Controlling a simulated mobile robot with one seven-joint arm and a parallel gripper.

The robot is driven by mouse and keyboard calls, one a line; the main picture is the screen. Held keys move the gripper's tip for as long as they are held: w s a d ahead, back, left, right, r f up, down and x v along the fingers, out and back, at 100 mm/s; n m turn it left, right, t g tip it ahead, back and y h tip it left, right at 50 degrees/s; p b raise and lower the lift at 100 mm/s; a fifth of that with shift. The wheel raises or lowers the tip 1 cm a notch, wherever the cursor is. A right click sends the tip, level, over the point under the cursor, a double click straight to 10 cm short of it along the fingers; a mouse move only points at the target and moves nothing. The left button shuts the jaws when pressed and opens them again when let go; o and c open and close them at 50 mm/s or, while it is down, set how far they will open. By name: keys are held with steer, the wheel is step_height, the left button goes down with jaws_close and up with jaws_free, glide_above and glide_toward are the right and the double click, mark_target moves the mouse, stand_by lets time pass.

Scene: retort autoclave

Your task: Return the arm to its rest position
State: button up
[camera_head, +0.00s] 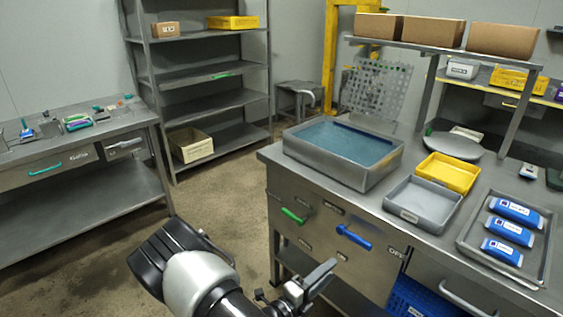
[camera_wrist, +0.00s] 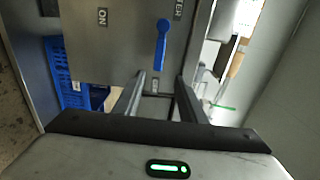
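My gripper (camera_head: 318,279) is at the lower middle of the head view, in front of the steel counter's cabinet front. In the wrist view the two fingers of my gripper (camera_wrist: 158,88) stand apart with nothing seen between them. A blue lever handle (camera_head: 354,237) on the cabinet front is just above and right of my gripper, and apart from it in the head view. The blue handle also shows in the wrist view (camera_wrist: 161,45), beyond the fingertips. My arm reaches in from the bottom of the head view.
The steel counter (camera_head: 282,160) carries a water-filled basin (camera_head: 340,181), a grey tray (camera_head: 402,213), a yellow tray (camera_head: 436,181) and a tray of blue pouches (camera_head: 515,210). A green handle (camera_head: 293,215) is left of the blue one. A blue crate (camera_head: 415,296) sits below. Floor at left is open.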

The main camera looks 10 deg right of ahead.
steer(key=s+r+m+g+y, duration=0.3)
steer(key=s+r+m, duration=0.3)
steer(key=m, duration=0.5)
steer(key=s+d+r+m+g+y, duration=0.1)
steer(key=s+r+m+g+y, duration=0.35)
steer(key=r+m, duration=0.55)
steer(key=s+r+m+g+y, duration=0.3)
steer(key=s+r+m, duration=0.3)
steer(key=m, duration=0.6)
steer(key=s+a+r+m+t+y, duration=0.4)
steer(key=a+r+m+t, duration=0.1)
steer(key=r+m, duration=0.5)
step_height(320, 180, up, 19)
steer(key=p, duration=1.8)
steer(key=shift+f+p, duration=0.2)
steer(key=shift+p, duration=0.15)
steer(key=shift+s, duration=0.1)
steer(key=shift+c, duration=0.9)
steer(key=shift+d+m, duration=0.15)
steer(key=shift+m, duration=0.15)
